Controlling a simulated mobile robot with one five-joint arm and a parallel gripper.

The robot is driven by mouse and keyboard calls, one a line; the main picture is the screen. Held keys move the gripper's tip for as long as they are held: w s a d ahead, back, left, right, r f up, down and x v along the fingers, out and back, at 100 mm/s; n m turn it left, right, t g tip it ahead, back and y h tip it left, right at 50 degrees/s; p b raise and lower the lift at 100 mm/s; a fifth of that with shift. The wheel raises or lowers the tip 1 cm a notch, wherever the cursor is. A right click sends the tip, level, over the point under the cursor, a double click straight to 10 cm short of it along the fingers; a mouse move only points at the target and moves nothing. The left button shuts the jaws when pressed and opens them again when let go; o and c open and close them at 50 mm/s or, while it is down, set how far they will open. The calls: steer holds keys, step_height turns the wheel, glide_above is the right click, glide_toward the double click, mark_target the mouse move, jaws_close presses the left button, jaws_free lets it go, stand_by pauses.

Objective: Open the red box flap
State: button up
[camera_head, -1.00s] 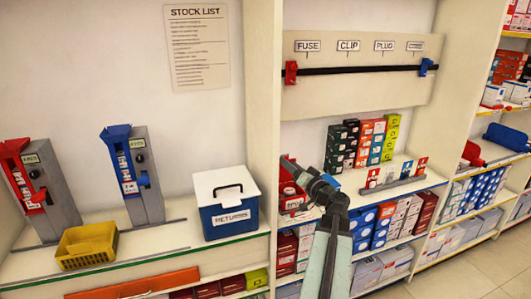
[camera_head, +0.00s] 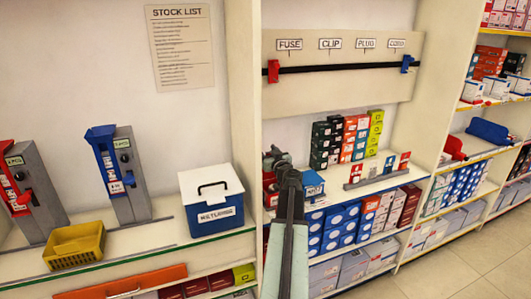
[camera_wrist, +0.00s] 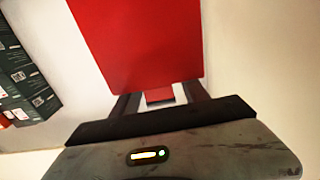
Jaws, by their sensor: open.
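In the wrist view, a large flat red panel (camera_wrist: 140,40), which looks like the red box flap, fills the upper middle. A small red tab (camera_wrist: 158,95) at its lower edge lies between the fingers of my gripper (camera_wrist: 160,98). The fingers are open, one on each side of the tab; I cannot tell whether they touch it. In the head view, the red box (camera_head: 269,190) sits on the middle shelf, mostly hidden behind my arm. My gripper (camera_head: 274,158) is just above it, small and partly hidden by the arm.
A blue box (camera_head: 313,184) stands close right of my arm. Stacked small boxes (camera_head: 350,138) and a grey rack (camera_head: 378,177) are farther right. A shelf post (camera_head: 243,120) rises on the left. A white-lidded blue box (camera_head: 212,203) stands beyond that post.

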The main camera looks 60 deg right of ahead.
steer(key=shift+w, duration=0.15)
jaws_close()
steer(key=shift+w+d+f+b, duration=0.25)
steer(key=shift+w+d+b, duration=0.1)
steer(key=shift+w, duration=0.2)
steer(key=shift+w+d+f+b, duration=0.25)
steer(key=shift+w+d+b, duration=0.1)
steer(key=shift+w, duration=0.15)
jaws_free()
steer(key=shift+a, duration=0.15)
steer(key=shift+s+a, duration=0.1)
steer(key=v, duration=0.7)
steer(key=shift+s, duration=0.25)
